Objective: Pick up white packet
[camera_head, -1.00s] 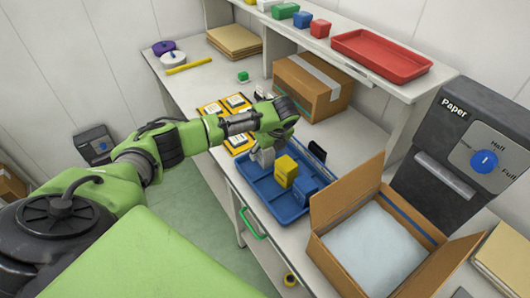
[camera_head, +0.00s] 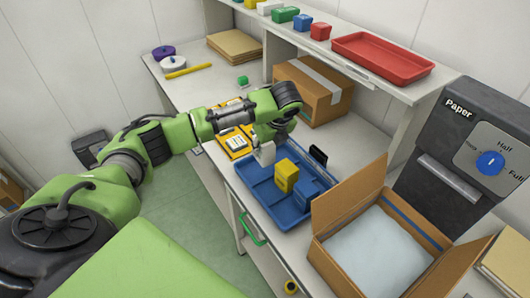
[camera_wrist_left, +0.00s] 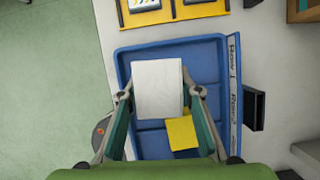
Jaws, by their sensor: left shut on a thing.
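The white packet (camera_head: 266,153) is at the far-left part of the blue tray (camera_head: 268,201), as the head view shows it. My left gripper (camera_head: 268,141) is above it and shut on it. In the left wrist view, the white packet (camera_wrist_left: 158,85) sits between the two fingertips of the left gripper (camera_wrist_left: 160,95), one on each side. The packet's underside is hidden, so its exact height over the tray is unclear. My right gripper is not in view.
A yellow packet (camera_head: 286,175) and a blue packet (camera_head: 306,188) stand in the tray close by. An open cardboard box (camera_head: 338,243) with a whitish filling is at the right. A closed carton (camera_head: 313,92) and a red tray (camera_head: 382,55) on the shelf are behind.

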